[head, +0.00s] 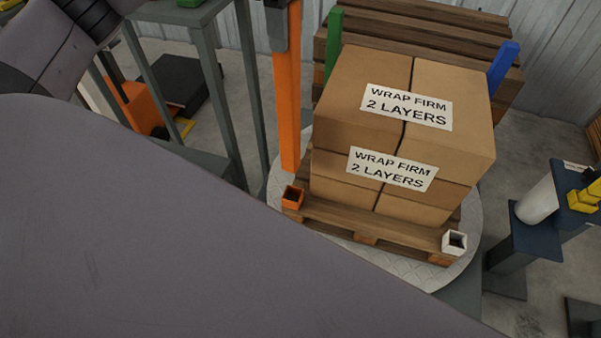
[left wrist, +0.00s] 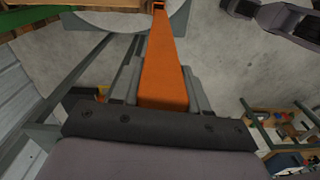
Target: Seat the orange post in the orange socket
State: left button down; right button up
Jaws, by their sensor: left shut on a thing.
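The orange post (head: 287,100) hangs about upright at the left of the wrapped load, its lower end just above the orange socket in the head view. My left gripper (head: 277,22) is shut on the post near its top. In the left wrist view the post (left wrist: 164,65) runs away between the fingers of my left gripper (left wrist: 160,92). The orange socket (head: 292,197) is a small square open cup at the pallet's near left corner. It shows partly at the top edge of the left wrist view (left wrist: 158,5). The height gap between post and socket is unclear.
Stacked cartons (head: 400,120) stand on a wooden pallet (head: 365,228) on a round plate (head: 440,275). A green post (head: 333,45) and a blue post (head: 503,68) stand at the back corners. A white socket (head: 455,242) is empty. Grey frame legs (head: 210,85) stand left.

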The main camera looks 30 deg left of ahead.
pick_arm(q)
jog(key=r+n, duration=0.1)
jog(key=r, duration=0.1)
jog(key=b, duration=0.2)
send_near(289, 110)
jog(key=w+a+r, duration=0.1)
jog(key=w+a, duration=0.1)
jog(key=f, duration=0.5)
jog(key=f+p, duration=0.1)
jog(key=f, duration=0.2)
jog(key=shift+w+d+f, duration=0.1)
jog(key=shift+d+f, duration=0.05)
jog(key=shift+d, duration=0.1)
jog(key=shift+f, duration=2.5)
pick_arm(e)
jog(key=shift+w+f, duration=0.3)
jog(key=shift+f, duration=0.05)
pick_arm(q)
jog(key=shift+f, duration=0.1)
jog(key=c, duration=1)
grip_release()
jog(key=shift+f, duration=0.1)
jog(key=o, duration=0.4)
jog(key=shift+o, duration=0.2)
pick_arm(e)
jog(key=shift+f, duration=0.15)
